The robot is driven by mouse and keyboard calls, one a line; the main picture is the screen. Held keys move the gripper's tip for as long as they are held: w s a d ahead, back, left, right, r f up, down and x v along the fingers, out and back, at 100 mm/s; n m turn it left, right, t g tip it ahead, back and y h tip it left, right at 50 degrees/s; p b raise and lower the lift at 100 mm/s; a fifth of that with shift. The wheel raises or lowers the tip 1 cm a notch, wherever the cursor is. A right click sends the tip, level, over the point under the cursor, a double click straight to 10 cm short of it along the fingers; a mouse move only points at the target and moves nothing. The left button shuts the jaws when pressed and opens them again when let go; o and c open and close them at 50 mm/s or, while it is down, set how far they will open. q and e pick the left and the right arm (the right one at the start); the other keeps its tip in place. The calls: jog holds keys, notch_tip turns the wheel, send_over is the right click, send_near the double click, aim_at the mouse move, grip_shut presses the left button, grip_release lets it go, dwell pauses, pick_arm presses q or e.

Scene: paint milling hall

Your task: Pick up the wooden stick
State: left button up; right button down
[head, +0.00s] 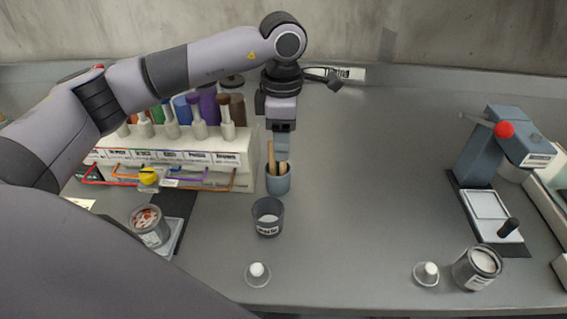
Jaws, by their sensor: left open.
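A blue-grey cup (278,183) stands on the bench near the middle, and wooden sticks rise upright from it. One wooden stick (271,156) stands taller; a shorter wooden end shows to its right. My left gripper (282,150) points down directly over the cup, with its fingers close to the sticks. It is open; whether a stick lies between the fingers cannot be made out. My right gripper is not in view.
A dispenser rack (245,164) with coloured bottles stands left of the cup. A dark labelled cup (268,217) stands just in front. A grey machine (490,150) and another can (477,268) are at right. The centre-right bench is clear.

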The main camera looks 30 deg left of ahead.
aim_at(283, 165)
pick_arm(q)
jog(key=shift+f, duration=1.1)
grip_shut()
